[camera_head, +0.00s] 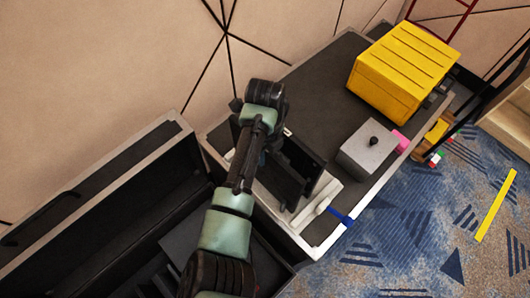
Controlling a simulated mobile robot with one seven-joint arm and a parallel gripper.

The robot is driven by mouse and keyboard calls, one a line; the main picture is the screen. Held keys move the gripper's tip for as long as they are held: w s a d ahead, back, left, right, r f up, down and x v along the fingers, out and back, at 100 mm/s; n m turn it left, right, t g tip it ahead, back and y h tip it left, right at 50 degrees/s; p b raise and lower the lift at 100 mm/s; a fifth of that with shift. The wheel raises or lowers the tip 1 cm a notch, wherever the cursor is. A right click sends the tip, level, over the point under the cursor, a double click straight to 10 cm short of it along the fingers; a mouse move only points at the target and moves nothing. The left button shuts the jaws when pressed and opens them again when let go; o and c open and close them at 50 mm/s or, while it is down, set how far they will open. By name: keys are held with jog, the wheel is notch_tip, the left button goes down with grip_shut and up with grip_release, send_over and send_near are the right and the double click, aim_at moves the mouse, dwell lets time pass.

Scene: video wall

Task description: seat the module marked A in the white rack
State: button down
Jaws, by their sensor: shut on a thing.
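The white rack (328,191) sits at the near end of the dark-topped bench; only parts of its pale base show beside my arm. A dark, flat, upright panel (309,166), which looks like a module, stands at or just above the rack. No letter A can be read on it. My gripper (284,152) is over the rack, largely hidden by my own arm, and is shut on this dark module. I cannot tell whether the module's lower edge is in a slot or held above it.
A grey box with a black knob (367,152) and a pink block (401,141) lie right of the rack. A yellow ribbed case (402,70) stands farther back. A blue strip (341,217) sticks out over the bench edge. An open dark case (105,205) lies left. The bench middle is clear.

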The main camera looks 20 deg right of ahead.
jog(key=shift+f, duration=0.4)
dwell(0.4)
jog(key=c, duration=0.7)
grip_release()
jog(key=o, duration=0.5)
jog(key=shift+c, duration=0.2)
jog(key=shift+r, duration=0.1)
notch_tip(320, 180, up, 8)
jog(key=p, duration=0.7)
